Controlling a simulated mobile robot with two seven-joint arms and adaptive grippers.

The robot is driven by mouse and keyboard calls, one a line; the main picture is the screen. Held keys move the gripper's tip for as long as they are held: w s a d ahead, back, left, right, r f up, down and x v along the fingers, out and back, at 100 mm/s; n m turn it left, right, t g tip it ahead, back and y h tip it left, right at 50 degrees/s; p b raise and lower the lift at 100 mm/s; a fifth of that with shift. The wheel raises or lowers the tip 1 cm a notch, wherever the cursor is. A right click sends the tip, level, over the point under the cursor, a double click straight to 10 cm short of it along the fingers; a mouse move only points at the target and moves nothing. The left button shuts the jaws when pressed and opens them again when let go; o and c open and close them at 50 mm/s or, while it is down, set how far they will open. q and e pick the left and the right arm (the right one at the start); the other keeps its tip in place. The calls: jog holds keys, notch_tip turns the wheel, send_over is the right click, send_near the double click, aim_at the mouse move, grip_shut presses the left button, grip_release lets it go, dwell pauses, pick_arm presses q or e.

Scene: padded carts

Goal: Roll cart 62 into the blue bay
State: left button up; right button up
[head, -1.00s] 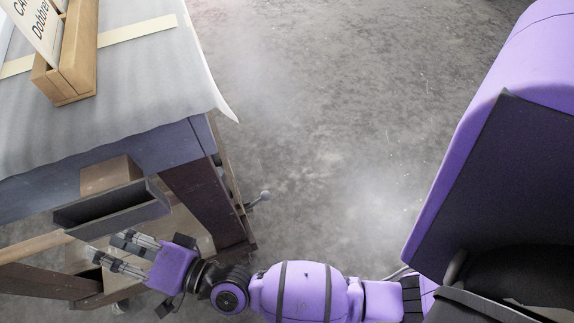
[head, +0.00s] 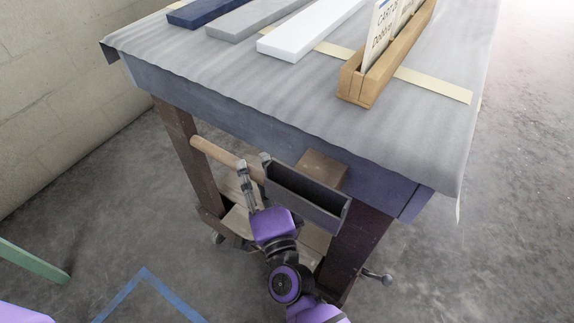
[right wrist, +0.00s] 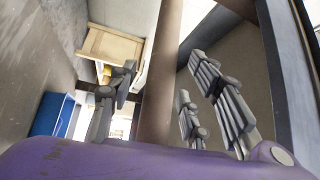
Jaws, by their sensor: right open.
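The cart (head: 300,130) is a dark wooden frame under a grey cloth top. A card (head: 385,35) stands in a wooden holder on it; its text is partly cut off, and I cannot read a 62. A round wooden handle bar (head: 213,150) runs along the near side. My right gripper (head: 254,172) is open at this bar, beside the dark tray. In the right wrist view the brown bar (right wrist: 165,55) passes between the spread fingers, which are not closed on it. Blue tape (head: 135,285) marks a corner on the floor at lower left. My left gripper is out of view.
The dark open tray (head: 310,195) hangs beside the handle. Blue, grey and white slats (head: 305,30) lie on the top. A crank knob (head: 378,277) sticks out low at the right. A pale block wall (head: 60,90) and a green bar (head: 30,260) are at left. Floor at right is clear.

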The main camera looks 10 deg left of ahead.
grip_shut()
dwell(0.6)
